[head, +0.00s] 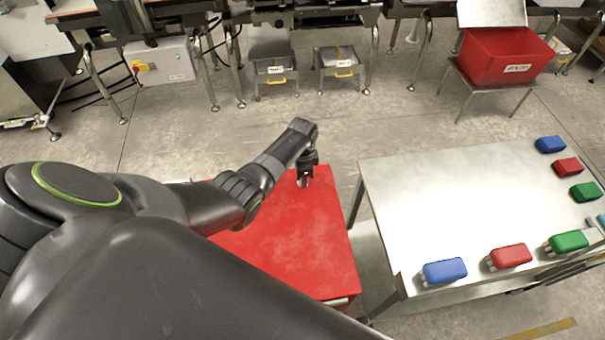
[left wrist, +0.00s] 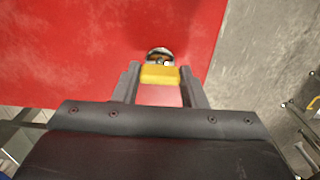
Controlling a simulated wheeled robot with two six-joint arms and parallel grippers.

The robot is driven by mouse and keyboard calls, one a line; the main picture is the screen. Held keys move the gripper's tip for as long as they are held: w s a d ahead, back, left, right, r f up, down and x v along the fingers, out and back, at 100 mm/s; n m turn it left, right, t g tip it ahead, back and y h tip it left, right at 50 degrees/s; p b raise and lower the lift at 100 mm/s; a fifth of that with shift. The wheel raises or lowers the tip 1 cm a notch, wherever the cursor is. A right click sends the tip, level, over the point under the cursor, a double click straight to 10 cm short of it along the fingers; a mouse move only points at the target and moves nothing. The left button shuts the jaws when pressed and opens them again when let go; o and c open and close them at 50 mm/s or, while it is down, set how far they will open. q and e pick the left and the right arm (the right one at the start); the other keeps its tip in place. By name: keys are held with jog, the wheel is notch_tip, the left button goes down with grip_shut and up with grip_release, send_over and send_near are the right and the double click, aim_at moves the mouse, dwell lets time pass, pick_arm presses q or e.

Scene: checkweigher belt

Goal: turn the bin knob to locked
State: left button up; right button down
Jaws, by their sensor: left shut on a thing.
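The red bin (head: 290,245) stands below my left arm, and its flat red top also fills much of the left wrist view (left wrist: 70,60). The knob has a yellow grip (left wrist: 160,75) and a round metal base (left wrist: 158,53) near the edge of the red top. My left gripper (head: 304,182) points down at the far part of the red top. In the left wrist view its fingers (left wrist: 160,82) are shut on the yellow grip, one on each side. The fingers hide part of the knob, and I cannot read any lock marking. My right gripper is not in view.
A steel table (head: 450,200) stands right of the red bin, with blue, red and green packs along its edges. Another red bin (head: 505,57) stands on a low table at the back right. Machinery lines the back. Grey floor between is clear.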

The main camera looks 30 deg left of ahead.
pick_arm(q)
jog(key=shift+w+r, duration=0.1)
dwell(0.3)
jog(key=o, duration=1)
jog(key=shift+r, duration=0.75)
notch_tip(320, 180, up, 16)
jog(key=b, duration=0.2)
jog(key=shift+b, duration=0.35)
jog(key=shift+d+f, duration=0.1)
jog(key=shift+f, duration=0.1)
